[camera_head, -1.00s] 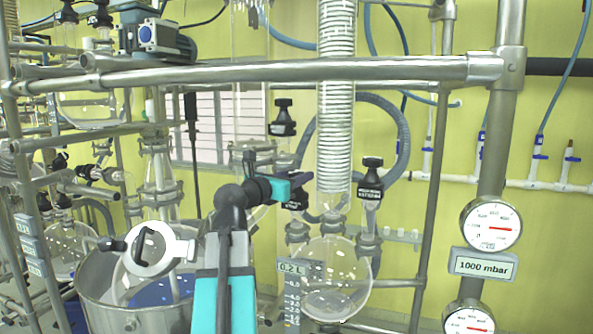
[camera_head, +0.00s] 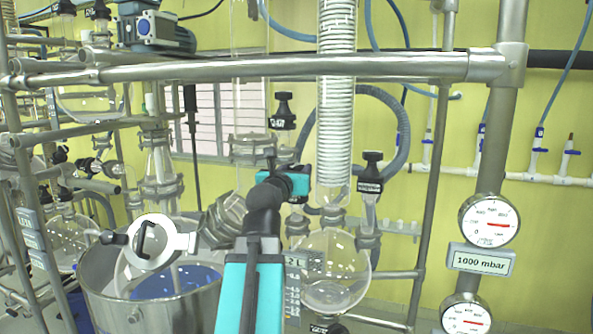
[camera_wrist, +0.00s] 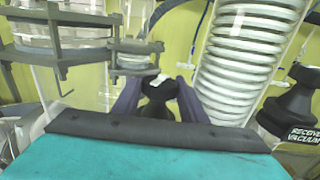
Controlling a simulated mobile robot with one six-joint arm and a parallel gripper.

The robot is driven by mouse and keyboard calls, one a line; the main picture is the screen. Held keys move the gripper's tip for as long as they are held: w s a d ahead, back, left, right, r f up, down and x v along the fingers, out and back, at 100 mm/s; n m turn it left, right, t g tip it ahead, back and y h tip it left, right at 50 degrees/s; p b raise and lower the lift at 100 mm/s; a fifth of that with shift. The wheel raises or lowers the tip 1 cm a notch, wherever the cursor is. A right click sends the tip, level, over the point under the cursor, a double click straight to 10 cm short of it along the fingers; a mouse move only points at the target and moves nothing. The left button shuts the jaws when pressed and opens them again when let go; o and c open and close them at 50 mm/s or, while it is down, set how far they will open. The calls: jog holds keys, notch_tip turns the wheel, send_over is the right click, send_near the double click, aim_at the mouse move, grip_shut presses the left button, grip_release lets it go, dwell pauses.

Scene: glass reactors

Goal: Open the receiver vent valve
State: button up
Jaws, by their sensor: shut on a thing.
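In the wrist view a black valve knob (camera_wrist: 158,88) stands between the two dark fingers of my gripper (camera_wrist: 160,94), which is shut on it. Its label is not readable, so I cannot confirm that it is the receiver vent valve. In the head view my gripper (camera_head: 297,180) is at the knob above the round glass receiver (camera_head: 336,270), left of the coiled condenser, and hides that knob. A similar black knob (camera_head: 371,172) stands to the right; in the wrist view this receiver vacuum knob (camera_wrist: 291,108) has a partly visible label.
The white coiled condenser (camera_head: 336,110) rises close to the right of my gripper. Another black knob (camera_head: 283,110) is above it. A steel rail (camera_head: 270,70) crosses overhead, and a steel vessel (camera_head: 120,300) stands at the left. Gauges (camera_head: 489,220) are at the right.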

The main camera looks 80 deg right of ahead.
jog(key=shift+n+t, duration=0.5)
jog(key=shift+t, duration=0.3)
jog(key=o, duration=0.9)
jog(key=shift+c, duration=0.2)
jog(key=shift+w+d+f+m+g+b, duration=0.1)
jog(key=shift+f+m+g+b, duration=0.1)
jog(key=shift+m+g+b, duration=0.9)
jog(key=g+b, duration=0.1)
jog(key=b, duration=0.1)
jog(key=shift+r+g+b, duration=0.1)
jog(key=shift+g+b, duration=0.2)
jog(key=shift+g, duration=0.1)
